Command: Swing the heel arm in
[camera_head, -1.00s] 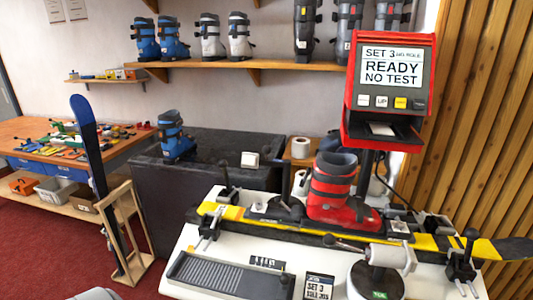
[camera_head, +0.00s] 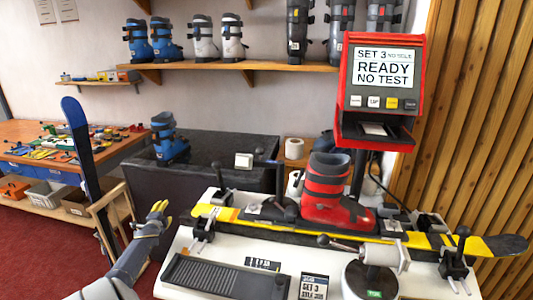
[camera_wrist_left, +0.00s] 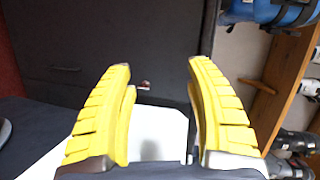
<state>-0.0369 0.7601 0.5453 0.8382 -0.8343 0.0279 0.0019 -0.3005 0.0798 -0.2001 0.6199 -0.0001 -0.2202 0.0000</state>
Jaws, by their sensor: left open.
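My left gripper (camera_head: 160,213) has come in at the lower left, beside the left end of the white bench (camera_head: 185,243). Its yellow fingers are apart and empty, also in the left wrist view (camera_wrist_left: 160,75). The bench carries a yellow and black ski (camera_head: 255,229) with a red and grey boot (camera_head: 328,190) upright in its binding. Behind the boot's heel side stands a dark post (camera_head: 279,185) with a black-knobbed bar and a small white box (camera_head: 243,160). I cannot tell surely which part is the heel arm. My right gripper is out of view.
A red display unit (camera_head: 378,88) reads "SET 3, READY, NO TEST". A knobbed lever with a white cylinder (camera_head: 381,254) sits at the bench front. A blue ski (camera_head: 83,160) leans in a wooden stand left of my gripper. A blue boot (camera_head: 169,140) stands on a dark cabinet.

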